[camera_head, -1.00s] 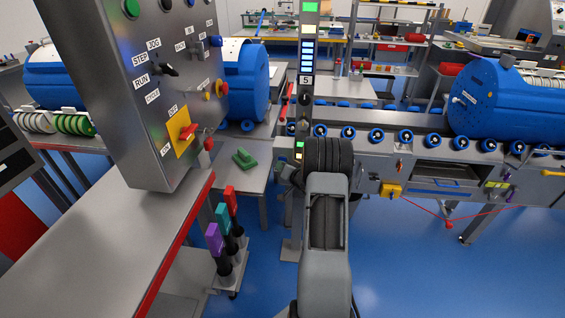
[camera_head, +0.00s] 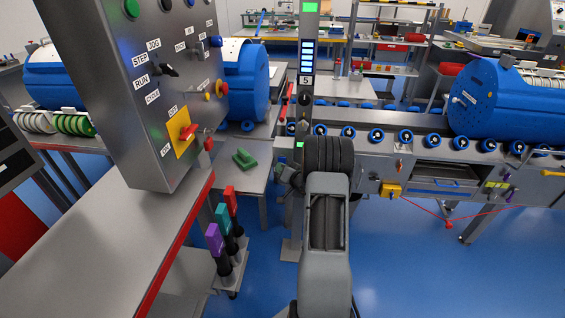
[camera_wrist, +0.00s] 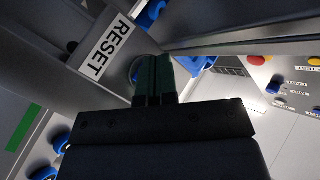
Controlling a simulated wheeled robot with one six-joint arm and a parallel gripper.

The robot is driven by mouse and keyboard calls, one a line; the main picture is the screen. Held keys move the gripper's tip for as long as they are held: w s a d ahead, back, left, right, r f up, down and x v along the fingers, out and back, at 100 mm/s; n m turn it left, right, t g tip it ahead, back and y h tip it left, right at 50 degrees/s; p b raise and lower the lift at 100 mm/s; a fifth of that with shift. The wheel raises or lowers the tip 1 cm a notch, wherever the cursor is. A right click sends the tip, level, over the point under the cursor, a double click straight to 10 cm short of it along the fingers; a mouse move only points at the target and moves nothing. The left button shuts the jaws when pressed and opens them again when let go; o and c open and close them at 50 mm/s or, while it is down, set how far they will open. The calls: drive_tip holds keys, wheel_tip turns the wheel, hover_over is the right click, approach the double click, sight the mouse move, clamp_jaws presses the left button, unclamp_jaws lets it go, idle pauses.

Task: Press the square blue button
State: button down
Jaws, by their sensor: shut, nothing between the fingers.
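My gripper (camera_wrist: 154,72) shows in the wrist view with its two dark fingers shut side by side, nothing between them. Just behind the fingertips is a blue round-edged part (camera_wrist: 135,71), mostly hidden by them, beside a white RESET label (camera_wrist: 104,48) on a grey surface. I cannot tell whether the fingertips touch it. A small blue button (camera_head: 215,41) sits on the upper right of the grey control box in the head view. A blue button (camera_wrist: 273,88) also shows on a panel at right in the wrist view. Its exact shape is unclear. In the head view my arm hides the gripper.
The grey control box (camera_head: 130,110) with switches stands at left above a red-edged metal table (camera_head: 95,235). A slim post (camera_head: 307,80) with lit indicators rises behind my arm. Blue floor (camera_head: 400,270) is open at lower right.

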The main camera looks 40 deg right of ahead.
drive_tip(key=shift+s+a, duration=1.95)
drive_tip(key=shift+s, duration=0.1)
drive_tip(key=s+d+f+g+h, duration=0.3)
drive_tip(key=s+f+g, duration=0.2)
drive_tip(key=f+g, duration=0.2)
drive_tip(key=s+a+r+n+g+p, duration=0.1)
drive_tip(key=s+a+r+g+p, duration=0.15)
drive_tip(key=s+g, duration=0.2)
drive_tip(key=s+a+r+n+y+p, duration=0.1)
drive_tip(key=s+a+r, duration=0.3)
drive_tip(key=a+r, duration=0.4)
drive_tip(key=s+a+r+n+g+y+p, duration=0.1)
drive_tip(key=s+a+r+n+p, duration=0.2)
drive_tip(key=a+r, duration=0.5)
drive_tip(key=s+a+r+n+p, duration=0.2)
drive_tip(key=s+a+r, duration=0.4)
drive_tip(key=a+r, duration=0.3)
wheel_tip(320, 180, up, 2)
drive_tip(key=shift+r+y, duration=0.25)
drive_tip(key=shift+y, duration=0.15)
